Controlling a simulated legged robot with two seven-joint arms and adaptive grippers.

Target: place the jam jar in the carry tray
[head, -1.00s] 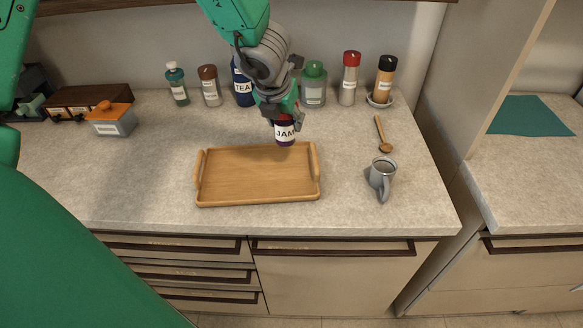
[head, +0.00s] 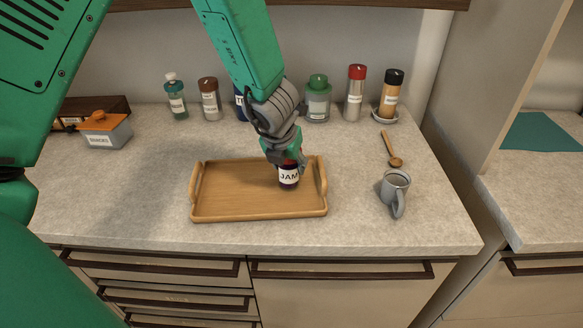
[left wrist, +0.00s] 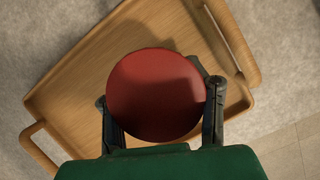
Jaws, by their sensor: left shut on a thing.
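The jam jar (head: 288,177), dark with a white JAM label, is upright over the right part of the wooden carry tray (head: 235,196). My left gripper (head: 286,160) is shut on the jar near its top. In the left wrist view the jar's red lid (left wrist: 156,94) sits between the two fingers, with the tray (left wrist: 80,75) below it. I cannot tell whether the jar's base touches the tray floor. The rest of the tray is empty. My right gripper is not in view.
A grey mug (head: 395,190) and a wooden spoon (head: 392,150) are right of the tray. Several jars and bottles, including a green-lidded jar (head: 317,100), stand along the wall. A grey box with an orange lid (head: 106,130) is at the left. The counter left of the tray is clear.

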